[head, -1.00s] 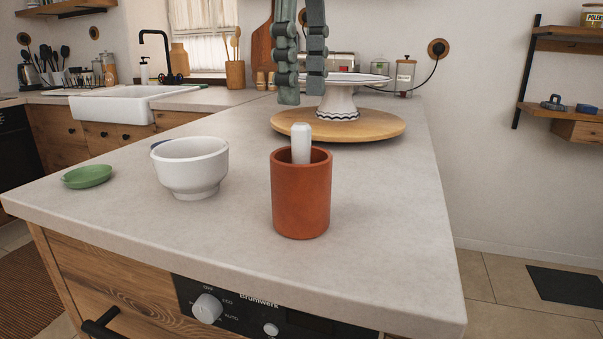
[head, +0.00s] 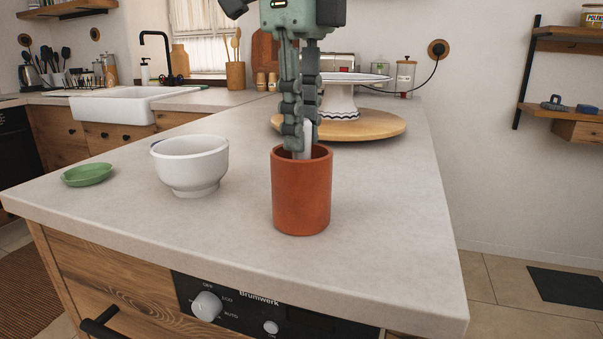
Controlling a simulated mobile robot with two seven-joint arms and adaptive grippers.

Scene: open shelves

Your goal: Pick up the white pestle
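The white pestle (head: 307,143) stands in a reddish-brown cup (head: 301,200) near the front of the counter. Only its upper part shows, and the cup hides its lower end. My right gripper (head: 304,138) points down from above, with its fingertips at the cup's mouth. One finger is at the pestle's left and partly covers it; the other is at its right and partly behind it. I cannot tell whether the fingers press on the pestle. My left gripper is out of view.
A white bowl (head: 191,170) and a green dish (head: 87,175) stand left of the cup. Behind the cup, a round wooden board (head: 385,126) bears a white cake stand (head: 341,102). The counter (head: 388,200) right of the cup is clear.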

